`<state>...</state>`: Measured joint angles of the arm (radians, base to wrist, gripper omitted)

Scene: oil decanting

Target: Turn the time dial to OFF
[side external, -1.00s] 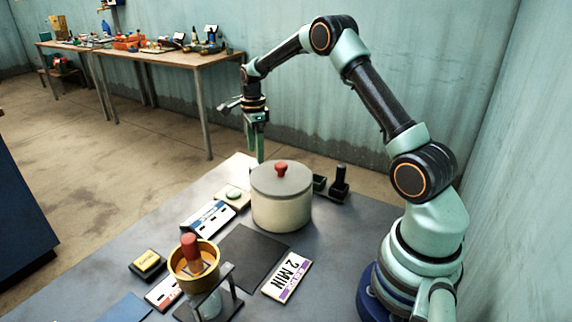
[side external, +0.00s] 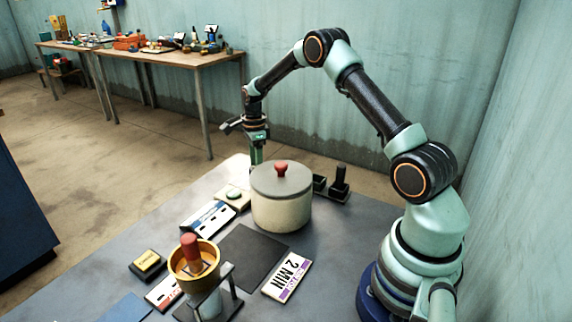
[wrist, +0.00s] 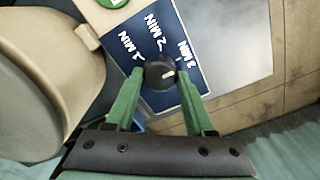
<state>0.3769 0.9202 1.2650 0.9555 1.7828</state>
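The time dial (wrist: 160,72) is a round black knob with a pale mark on its right side. No OFF label is visible. In the wrist view my gripper (wrist: 159,79) is open, with its green fingers on either side of the dial; I cannot tell if they touch it. In the side view my gripper (side external: 256,156) is low behind the pot, which hides the dial and fingertips.
A cream pot (side external: 281,210) with a grey lid and red knob stands close to my gripper, also at left in the wrist view (wrist: 28,85). A green button (wrist: 113,2) lies beyond the panel.

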